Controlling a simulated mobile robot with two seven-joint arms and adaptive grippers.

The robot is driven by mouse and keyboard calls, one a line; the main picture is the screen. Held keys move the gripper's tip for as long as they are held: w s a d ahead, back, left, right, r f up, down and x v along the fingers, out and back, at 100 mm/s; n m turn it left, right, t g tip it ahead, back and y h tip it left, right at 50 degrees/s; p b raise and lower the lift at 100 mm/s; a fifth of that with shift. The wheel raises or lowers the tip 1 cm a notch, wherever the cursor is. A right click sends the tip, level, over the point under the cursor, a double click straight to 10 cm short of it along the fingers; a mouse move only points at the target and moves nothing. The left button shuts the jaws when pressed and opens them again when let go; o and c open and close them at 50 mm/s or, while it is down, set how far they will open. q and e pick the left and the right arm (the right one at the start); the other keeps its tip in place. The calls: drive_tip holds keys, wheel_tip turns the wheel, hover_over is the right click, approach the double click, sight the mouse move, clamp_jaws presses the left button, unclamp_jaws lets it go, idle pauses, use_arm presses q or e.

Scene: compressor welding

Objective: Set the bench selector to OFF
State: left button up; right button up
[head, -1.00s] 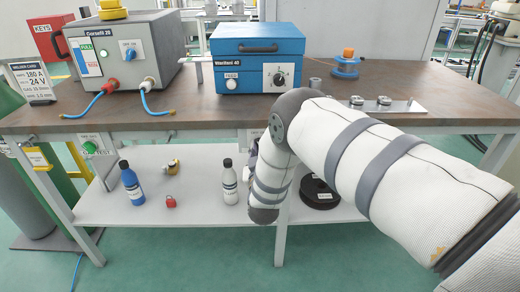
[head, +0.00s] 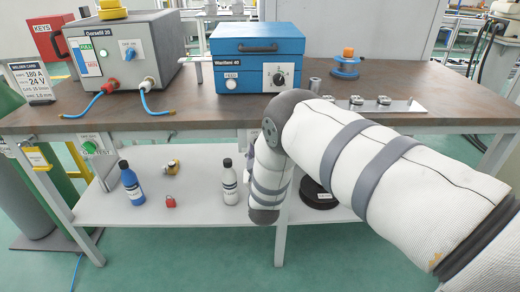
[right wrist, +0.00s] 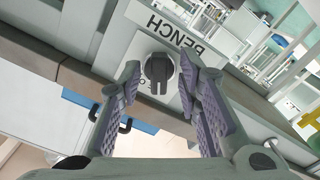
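The bench selector is a black knob (right wrist: 158,72) on a pale plate (right wrist: 188,48) lettered BENCH, which appears upside down in the right wrist view. Part of a small marking shows beside the knob; the rest is covered. My right gripper (right wrist: 160,64) is open, with one finger on each side of the knob. A gap seems to show on either side, but I cannot tell whether either finger touches. In the head view my right arm hides the selector and the gripper. My left gripper is not in view.
The bench top (head: 190,113) carries a grey welder (head: 125,50), a blue box unit (head: 258,57) and a metal plate with fittings (head: 385,105). Bench legs stand near my arm.

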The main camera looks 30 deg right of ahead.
drive_tip(key=v, duration=1.2)
idle(0.3)
